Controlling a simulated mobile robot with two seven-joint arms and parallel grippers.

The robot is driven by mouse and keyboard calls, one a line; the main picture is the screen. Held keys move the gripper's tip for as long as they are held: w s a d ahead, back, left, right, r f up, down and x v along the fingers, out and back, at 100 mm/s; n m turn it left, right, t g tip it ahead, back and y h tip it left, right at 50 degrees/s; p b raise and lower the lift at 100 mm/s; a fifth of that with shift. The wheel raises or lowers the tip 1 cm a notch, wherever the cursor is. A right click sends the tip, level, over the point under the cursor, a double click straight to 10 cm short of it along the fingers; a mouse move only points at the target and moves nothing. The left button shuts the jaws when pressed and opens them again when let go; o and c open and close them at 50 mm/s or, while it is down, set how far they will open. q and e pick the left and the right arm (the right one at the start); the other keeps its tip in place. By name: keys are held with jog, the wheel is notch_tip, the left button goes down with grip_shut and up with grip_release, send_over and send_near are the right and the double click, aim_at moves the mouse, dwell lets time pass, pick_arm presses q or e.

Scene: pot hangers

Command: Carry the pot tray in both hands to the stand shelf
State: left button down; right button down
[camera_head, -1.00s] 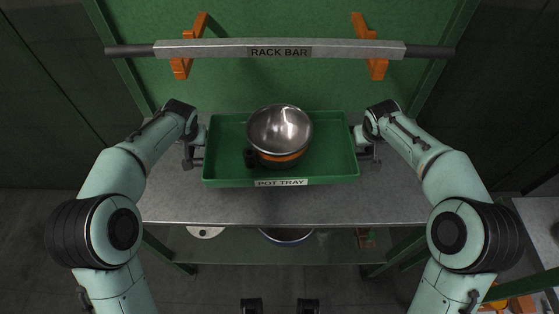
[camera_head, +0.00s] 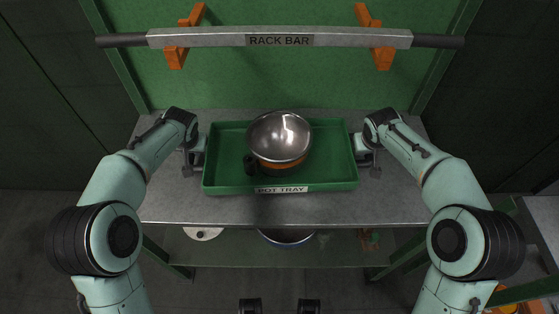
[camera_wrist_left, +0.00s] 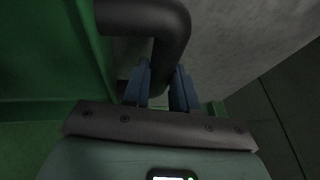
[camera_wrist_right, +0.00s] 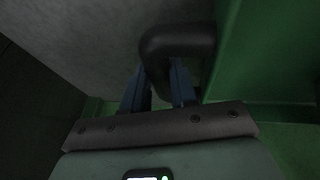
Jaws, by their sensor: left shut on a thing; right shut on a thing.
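The green pot tray (camera_head: 222,160) is over the grey bench in the head view, roughly level, with its label facing me. A steel pot (camera_head: 281,138) with an orange band and a dark handle stub sits in it. My left gripper (camera_head: 193,163) is shut on the dark handle (camera_wrist_left: 165,35) at the tray's left end. My right gripper (camera_head: 367,158) is shut on the matching handle (camera_wrist_right: 175,42) at the right end. Both wrist views show the fingers around the bars. I cannot tell whether the tray touches the bench. The stand shelf is not clearly identifiable.
The rack bar (camera_head: 280,39) on orange brackets crosses the green wall behind the tray. The grey bench (camera_head: 280,208) is bare around it. A lower shelf holds a pot (camera_head: 286,237) and a pale disc (camera_head: 203,233). A grey surface (camera_head: 543,228) stands at the right edge.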

pick_arm(q)
jog(key=shift+a+f+b, duration=0.1)
jog(key=shift+f+b, duration=0.3)
jog(key=shift+f, duration=0.2)
pick_arm(e)
jog(key=shift+d+f, duration=0.1)
jog(key=shift+f, duration=0.55)
pick_arm(q)
jog(key=c, duration=0.9)
grip_release()
jog(key=shift+r, duration=0.1)
pick_arm(e)
jog(key=c, duration=0.9)
grip_release()
jog(key=shift+r, duration=0.15)
pick_arm(q)
jog(key=shift+r, duration=0.15)
jog(key=shift+s+d+r, duration=0.15)
jog(key=shift+d+r, duration=0.05)
jog(key=shift+r, duration=0.15)
jog(key=v, duration=1.1)
jog(key=shift+a, duration=0.1)
pick_arm(e)
jog(key=v, duration=1.2)
